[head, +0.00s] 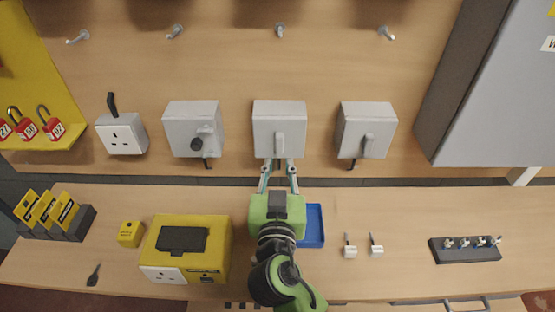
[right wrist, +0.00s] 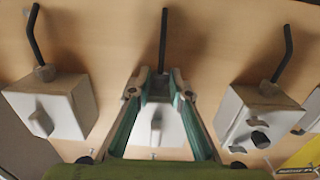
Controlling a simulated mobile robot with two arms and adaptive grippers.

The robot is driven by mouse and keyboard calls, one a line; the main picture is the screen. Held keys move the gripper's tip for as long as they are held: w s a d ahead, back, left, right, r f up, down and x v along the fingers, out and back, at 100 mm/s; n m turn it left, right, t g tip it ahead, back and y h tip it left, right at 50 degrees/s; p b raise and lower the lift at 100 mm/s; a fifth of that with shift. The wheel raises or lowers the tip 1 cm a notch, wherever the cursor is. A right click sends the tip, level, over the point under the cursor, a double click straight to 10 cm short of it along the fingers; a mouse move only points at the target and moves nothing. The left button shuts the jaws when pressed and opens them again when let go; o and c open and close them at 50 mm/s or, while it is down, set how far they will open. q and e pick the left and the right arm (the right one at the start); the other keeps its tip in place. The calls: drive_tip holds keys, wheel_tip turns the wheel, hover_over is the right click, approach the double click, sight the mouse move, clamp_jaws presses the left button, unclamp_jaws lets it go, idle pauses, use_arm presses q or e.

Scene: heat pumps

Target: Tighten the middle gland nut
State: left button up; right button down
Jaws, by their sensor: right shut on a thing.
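The middle grey isolator box (head: 279,113) hangs on the wooden wall panel between two similar boxes. It also shows in the right wrist view (right wrist: 157,128), with its black cable (right wrist: 163,38) running from its gland. The middle gland nut sits at the box's cable side and is mostly hidden between the fingertips. My right gripper (head: 278,164), green with slim fingers, reaches the underside of the middle box. In the right wrist view its fingertips (right wrist: 160,82) are closed on the gland nut around the cable's base. My left gripper is in neither view.
The left box (head: 193,128) and right box (head: 367,130) flank closely, each with a cable. On the bench below are a yellow tester (head: 221,250), a blue tray (head: 314,226) and small white-based parts (head: 350,251).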

drive_tip(key=n+y+p, duration=0.1)
drive_tip(key=n+y, duration=0.1)
drive_tip(key=y, duration=0.1)
drive_tip(key=d+n+g+y+p, duration=0.1)
drive_tip(key=n+y+p, duration=0.1)
drive_tip(key=y, duration=0.1)
drive_tip(key=n+g+y+p, duration=0.1)
drive_tip(key=n+y+p, duration=0.1)
drive_tip(key=y, duration=0.1)
drive_tip(key=shift+w+d+r, duration=0.3)
drive_tip(key=shift+r, duration=0.05)
drive_tip(key=n+g+y+p, duration=0.1)
drive_tip(key=n+g+y, duration=0.1)
drive_tip(key=y, duration=0.1)
drive_tip(key=shift+w+d+p, duration=0.15)
drive_tip(key=shift+d+p, duration=0.05)
drive_tip(key=shift+p, duration=0.15)
drive_tip(key=shift+f+n+g+y+p, duration=0.15)
drive_tip(key=shift+n+g+y+p, duration=0.25)
drive_tip(key=shift+n+g+y, duration=0.55)
drive_tip(key=c, duration=1.9)
unclamp_jaws()
drive_tip(key=shift+f, duration=0.1)
drive_tip(key=shift+a, duration=0.1)
drive_tip(key=shift+f, duration=0.1)
